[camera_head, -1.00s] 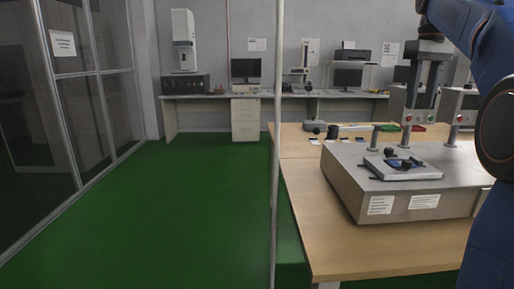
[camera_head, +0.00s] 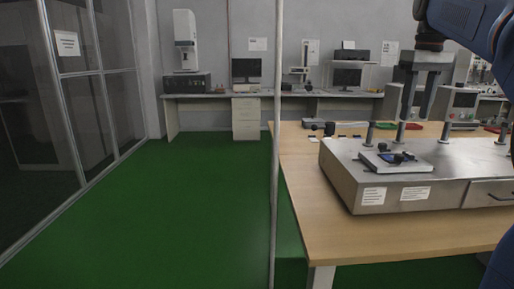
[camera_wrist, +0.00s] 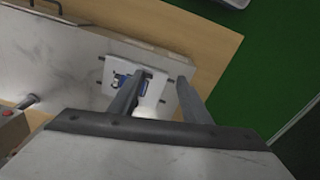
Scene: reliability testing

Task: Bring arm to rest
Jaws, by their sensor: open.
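My gripper (camera_head: 413,113) hangs at the right of the head view, fingers pointing down, apart and empty. It appears above or behind the metal test box; its exact height is hard to tell. My blue arm comes in from the upper right. In the wrist view the two dark fingers of my gripper (camera_wrist: 166,80) are spread over the box top. A small white plate (camera_head: 392,163) with a dark and blue part lies on the box. The plate also shows in the wrist view (camera_wrist: 105,78), partly hidden by a finger.
The metal box (camera_head: 345,188) with upright posts stands on a wooden table (camera_head: 390,238). A thin vertical pole (camera_head: 276,150) stands at the table's left edge. Green floor (camera_head: 190,210) is open to the left, beside glass partitions (camera_head: 100,90). A bench with monitors lines the back wall.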

